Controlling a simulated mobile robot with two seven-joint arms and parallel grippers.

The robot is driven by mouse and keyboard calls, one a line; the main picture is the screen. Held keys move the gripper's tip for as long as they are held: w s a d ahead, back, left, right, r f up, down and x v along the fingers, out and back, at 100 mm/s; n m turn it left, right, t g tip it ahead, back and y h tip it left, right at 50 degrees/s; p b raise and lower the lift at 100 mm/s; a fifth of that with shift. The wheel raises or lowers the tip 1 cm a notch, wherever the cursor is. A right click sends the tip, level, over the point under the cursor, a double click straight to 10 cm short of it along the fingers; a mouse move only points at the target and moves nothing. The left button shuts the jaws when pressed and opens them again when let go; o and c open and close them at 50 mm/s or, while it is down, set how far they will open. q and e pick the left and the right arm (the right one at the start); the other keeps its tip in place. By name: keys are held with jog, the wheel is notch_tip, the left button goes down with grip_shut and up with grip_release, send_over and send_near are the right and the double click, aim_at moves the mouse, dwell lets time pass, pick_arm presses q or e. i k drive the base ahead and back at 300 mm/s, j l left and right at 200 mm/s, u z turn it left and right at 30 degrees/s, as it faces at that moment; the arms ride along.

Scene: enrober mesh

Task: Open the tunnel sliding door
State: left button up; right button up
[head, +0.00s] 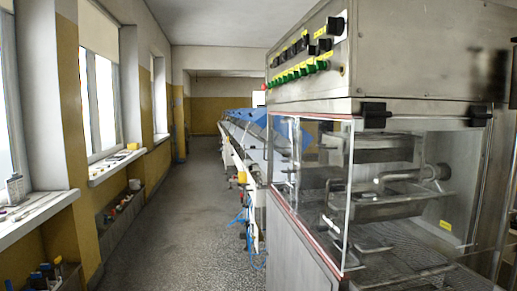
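A steel machine with a glazed chamber stands at the right. Its clear panel (311,165) on the side facing the aisle has a bright vertical edge at its near end and a reddish strip along its bottom. It appears to cover the side of the chamber; I cannot tell for sure which pane is the tunnel sliding door. Inside the chamber are metal troughs (385,205) and a wire mesh belt (445,240). Two black fittings (375,115) sit at the top edge of the near opening. Neither of my grippers is in view.
A control box (400,50) with black knobs and green buttons tops the machine. A long blue-covered conveyor line (255,130) runs back behind it. The grey aisle floor (185,210) is clear. Windowsills with small items (115,163) line the left wall.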

aim_at(277, 157)
jog(key=i+j+u, duration=0.2)
jog(key=i+j, duration=0.2)
jog(key=i+j+u, duration=0.45)
jog(key=i, duration=0.4)
jog(key=j, duration=0.1)
